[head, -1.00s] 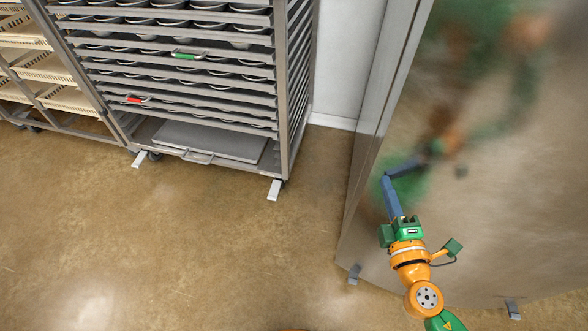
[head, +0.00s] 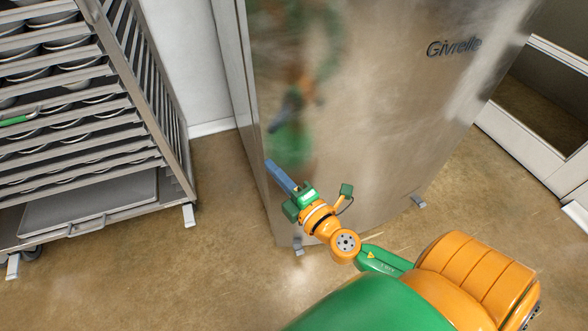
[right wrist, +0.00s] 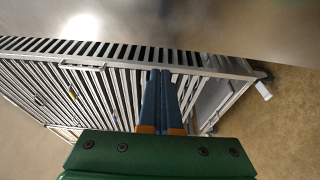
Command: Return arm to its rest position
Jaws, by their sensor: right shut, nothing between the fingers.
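My right arm (head: 343,243) reaches in from the lower right, orange and green. Its right gripper (head: 268,165) has blue fingers that are shut with nothing between them. In the head view the fingertips are in front of the lower left part of a steel cabinet (head: 370,110) marked "Givrelle"; I cannot tell if they touch it. In the right wrist view the two blue fingers (right wrist: 162,75) lie side by side, pointing toward a slatted rack side. My left gripper is not in view.
A steel rack (head: 150,110) with trays of bowls stands at the left, on feet. A flat grey tray (head: 90,203) lies on its bottom shelf. A white wall (head: 185,60) is between rack and cabinet. The brown floor (head: 150,285) in front is clear. A pale frame (head: 530,140) stands at the right.

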